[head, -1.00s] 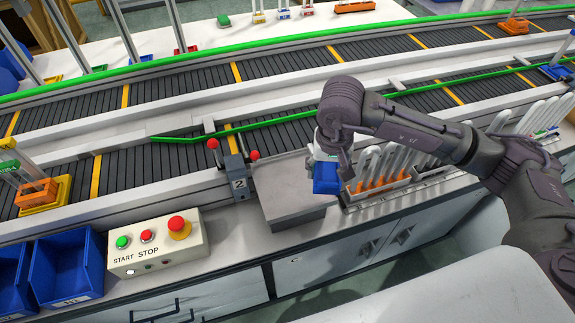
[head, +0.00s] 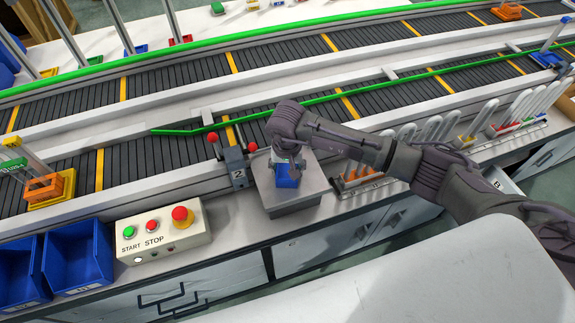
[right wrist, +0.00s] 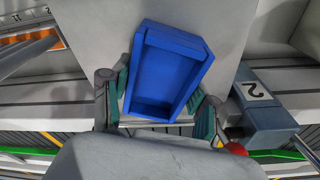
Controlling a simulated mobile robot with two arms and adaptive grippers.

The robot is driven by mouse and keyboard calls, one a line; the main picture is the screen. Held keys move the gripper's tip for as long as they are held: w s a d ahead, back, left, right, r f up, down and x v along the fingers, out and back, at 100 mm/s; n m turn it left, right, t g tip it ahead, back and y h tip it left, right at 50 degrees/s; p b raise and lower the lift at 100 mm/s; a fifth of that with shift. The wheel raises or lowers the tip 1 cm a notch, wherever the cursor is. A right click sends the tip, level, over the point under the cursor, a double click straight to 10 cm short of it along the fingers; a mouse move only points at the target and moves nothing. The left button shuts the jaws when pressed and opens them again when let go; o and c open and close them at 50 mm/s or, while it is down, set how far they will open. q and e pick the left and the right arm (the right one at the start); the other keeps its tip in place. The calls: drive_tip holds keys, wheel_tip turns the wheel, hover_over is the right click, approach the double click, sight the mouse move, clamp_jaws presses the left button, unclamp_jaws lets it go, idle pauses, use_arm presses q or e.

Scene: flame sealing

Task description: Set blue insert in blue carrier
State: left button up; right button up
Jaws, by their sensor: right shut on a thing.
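My right gripper (head: 287,160) is shut on a blue insert (head: 287,176), a small blue box, above the grey block beside the near conveyor. In the right wrist view the blue insert (right wrist: 168,72) shows its hollow open side between the two fingers (right wrist: 160,98). I cannot tell whether it touches the block. A blue carrier (head: 545,58) with a tall post stands on the conveyor at the far right, well away from the gripper. My left gripper is not in view.
The grey block (head: 290,206) is otherwise bare. A post marked 2 (head: 236,168) with red knobs stands just left of it. A START/STOP box (head: 163,232) and blue bins (head: 77,258) are further left. A rack with white holders (head: 390,160) stands to the right.

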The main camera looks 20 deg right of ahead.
sight(287, 174)
drive_tip(key=shift+f+b, duration=0.2)
drive_tip(key=shift+b, duration=0.1)
drive_tip(key=o, duration=1.4)
drive_tip(key=shift+r, duration=0.2)
drive_tip(key=shift+r+p, duration=0.15)
drive_tip(key=shift+p, duration=0.15)
drive_tip(key=r+b, duration=0.1)
drive_tip(key=r, duration=0.3)
drive_tip(key=s+r+b, duration=0.1)
drive_tip(key=r, duration=0.2)
drive_tip(key=r+b, duration=0.1)
drive_tip(key=r, duration=0.3)
drive_tip(key=shift+s+a+r+b, duration=0.2)
drive_tip(key=shift+a+r+b, duration=0.05)
drive_tip(key=shift+r+b, duration=0.1)
